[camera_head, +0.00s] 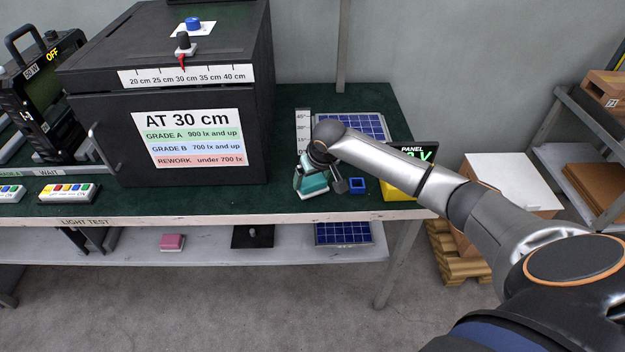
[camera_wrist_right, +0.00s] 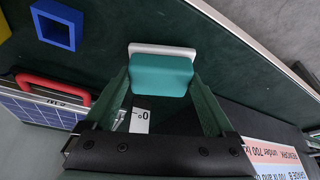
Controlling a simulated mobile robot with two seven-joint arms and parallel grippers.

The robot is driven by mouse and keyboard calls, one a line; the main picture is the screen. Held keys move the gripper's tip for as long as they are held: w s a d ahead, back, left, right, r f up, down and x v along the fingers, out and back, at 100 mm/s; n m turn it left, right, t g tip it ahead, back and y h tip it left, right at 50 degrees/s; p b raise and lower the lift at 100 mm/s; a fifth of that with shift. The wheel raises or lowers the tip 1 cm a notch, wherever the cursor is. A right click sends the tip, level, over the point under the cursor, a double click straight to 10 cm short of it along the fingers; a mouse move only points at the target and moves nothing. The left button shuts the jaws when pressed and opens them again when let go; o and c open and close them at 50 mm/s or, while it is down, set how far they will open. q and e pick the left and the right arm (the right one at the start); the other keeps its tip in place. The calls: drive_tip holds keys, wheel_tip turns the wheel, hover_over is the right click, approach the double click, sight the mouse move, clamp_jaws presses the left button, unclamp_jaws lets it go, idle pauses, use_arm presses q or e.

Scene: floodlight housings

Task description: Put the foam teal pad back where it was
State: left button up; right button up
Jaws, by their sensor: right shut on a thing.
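The teal pad (camera_head: 315,187) is at the front of the green table top, right of the black test box. It also shows in the right wrist view (camera_wrist_right: 163,76), a rounded teal block with a pale grey plate (camera_wrist_right: 163,48) along its far side. My right gripper (camera_head: 312,178) reaches in from the right and points down at it. In the right wrist view, its two fingers (camera_wrist_right: 163,88) are closed on the sides of the pad. I cannot tell whether the pad touches the table. My left gripper is not in view.
A blue square frame (camera_head: 357,186) and a yellow panel meter (camera_head: 399,190) stand right of the pad. A solar panel (camera_head: 362,125) lies behind. The black test box (camera_head: 110,150) stands close on the left. A pink pad (camera_head: 172,242) lies on the lower shelf (camera_head: 205,260).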

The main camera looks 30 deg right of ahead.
drive_tip(key=shift+f, duration=0.2)
drive_tip(key=shift+f, duration=0.15)
drive_tip(key=o, duration=0.9)
